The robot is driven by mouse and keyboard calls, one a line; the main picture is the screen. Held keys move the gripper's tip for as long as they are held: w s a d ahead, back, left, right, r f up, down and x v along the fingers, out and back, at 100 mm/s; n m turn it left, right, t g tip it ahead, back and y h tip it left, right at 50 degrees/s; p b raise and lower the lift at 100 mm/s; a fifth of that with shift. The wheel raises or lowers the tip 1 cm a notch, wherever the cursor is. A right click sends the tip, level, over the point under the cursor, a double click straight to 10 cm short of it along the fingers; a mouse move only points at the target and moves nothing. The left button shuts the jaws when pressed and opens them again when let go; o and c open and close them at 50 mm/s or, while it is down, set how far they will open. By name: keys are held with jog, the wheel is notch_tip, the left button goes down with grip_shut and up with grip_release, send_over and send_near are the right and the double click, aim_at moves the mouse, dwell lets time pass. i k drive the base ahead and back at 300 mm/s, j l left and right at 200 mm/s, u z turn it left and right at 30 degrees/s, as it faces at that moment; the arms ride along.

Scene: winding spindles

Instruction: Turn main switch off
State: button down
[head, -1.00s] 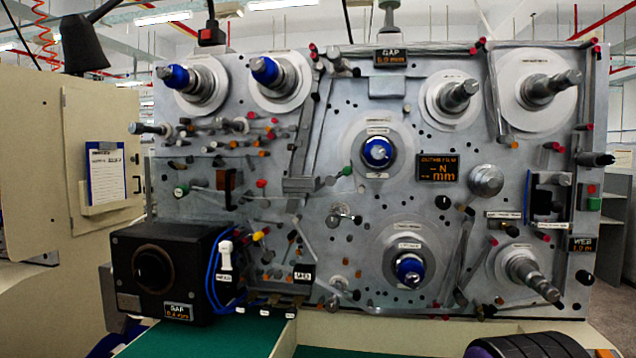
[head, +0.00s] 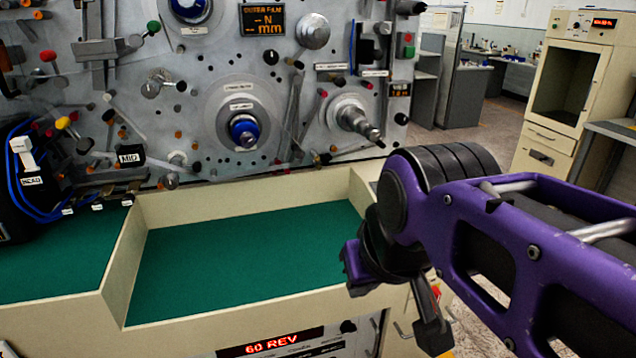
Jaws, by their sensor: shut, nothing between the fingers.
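My purple and black arm reaches in from the right in the head view, with my gripper (head: 432,338) pointing down at the front right of the winding machine. The gripper is shut and empty, apart from the panel. Below the tray, a front panel (head: 290,342) carries a red "60 REV" display (head: 284,342) and a black knob (head: 348,326). A green button and a red button (head: 409,45) sit on the machine's right edge. I cannot read any label that marks the main switch. The panel's lower part is cut off by the frame.
A cream-walled tray with a green floor (head: 240,250) runs along the machine's front. Spindles, such as the metal one at lower right (head: 355,120), stick out of the grey plate. A cream cabinet (head: 575,80) stands at the back right, with open floor before it.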

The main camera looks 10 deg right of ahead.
aim_at(437, 293)
jog(key=l+z, duration=0.15)
jog(key=z, duration=0.3)
jog(key=l+z, duration=0.15)
jog(key=z, duration=0.3)
jog(key=j+z, duration=0.15)
